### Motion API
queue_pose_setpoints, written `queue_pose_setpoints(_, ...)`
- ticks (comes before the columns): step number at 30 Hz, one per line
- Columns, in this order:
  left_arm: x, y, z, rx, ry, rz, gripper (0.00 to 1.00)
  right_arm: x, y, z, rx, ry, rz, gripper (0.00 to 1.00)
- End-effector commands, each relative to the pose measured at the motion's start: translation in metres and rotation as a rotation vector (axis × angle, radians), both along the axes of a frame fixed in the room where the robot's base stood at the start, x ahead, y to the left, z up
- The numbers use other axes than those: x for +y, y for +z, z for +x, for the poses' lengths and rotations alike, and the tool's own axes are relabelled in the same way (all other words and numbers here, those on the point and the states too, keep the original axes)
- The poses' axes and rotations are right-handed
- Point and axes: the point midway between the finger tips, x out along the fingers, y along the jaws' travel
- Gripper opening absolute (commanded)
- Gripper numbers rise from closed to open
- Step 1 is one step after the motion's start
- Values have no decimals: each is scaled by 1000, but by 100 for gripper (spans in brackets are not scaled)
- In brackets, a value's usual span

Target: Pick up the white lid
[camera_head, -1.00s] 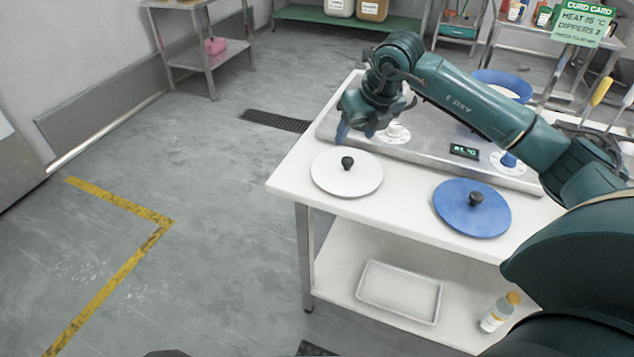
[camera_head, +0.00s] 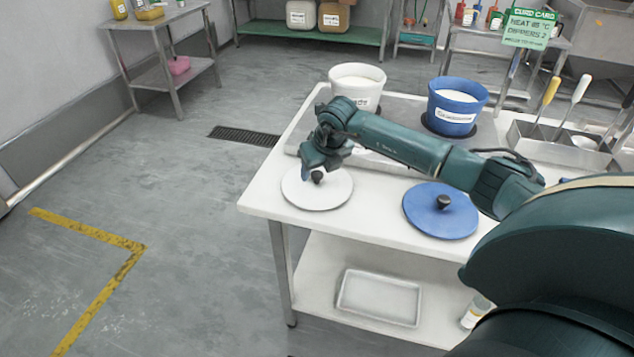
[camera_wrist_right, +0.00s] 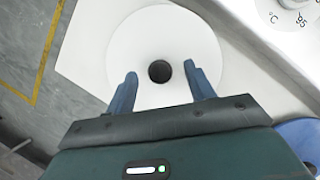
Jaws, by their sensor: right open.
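The white lid (camera_head: 325,193) lies flat on the near left part of the white table, a round disc with a black knob (camera_head: 317,177) at its middle. My right gripper (camera_head: 310,170) is over the lid, close to the knob. The fingers are open, with a gap on each side of the knob. My left gripper is not in view.
A blue lid (camera_head: 425,218) with a black knob lies to the right on the table (camera_head: 375,228). A white pot (camera_head: 357,82) and a blue pot (camera_head: 455,108) stand behind on a metal unit. A dial (camera_wrist_right: 292,5) shows beside the lid. A tray (camera_head: 380,297) sits on the shelf below.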

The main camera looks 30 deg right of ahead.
Motion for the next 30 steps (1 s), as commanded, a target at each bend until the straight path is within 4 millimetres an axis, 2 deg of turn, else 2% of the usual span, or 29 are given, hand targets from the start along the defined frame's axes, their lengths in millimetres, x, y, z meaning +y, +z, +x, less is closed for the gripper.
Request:
queue_pose_setpoints(3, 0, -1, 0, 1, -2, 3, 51, 0, -9, 3, 2, 1, 0, 54)
queue_pose_setpoints(10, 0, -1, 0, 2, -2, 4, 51, 0, -9, 3, 1, 1, 0, 53)
queue_pose_setpoints(27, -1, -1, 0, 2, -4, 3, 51, 0, -9, 3, 0, 1, 0, 6)
queue_pose_setpoints(30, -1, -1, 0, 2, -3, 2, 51, 0, -9, 3, 0, 1, 0, 4)
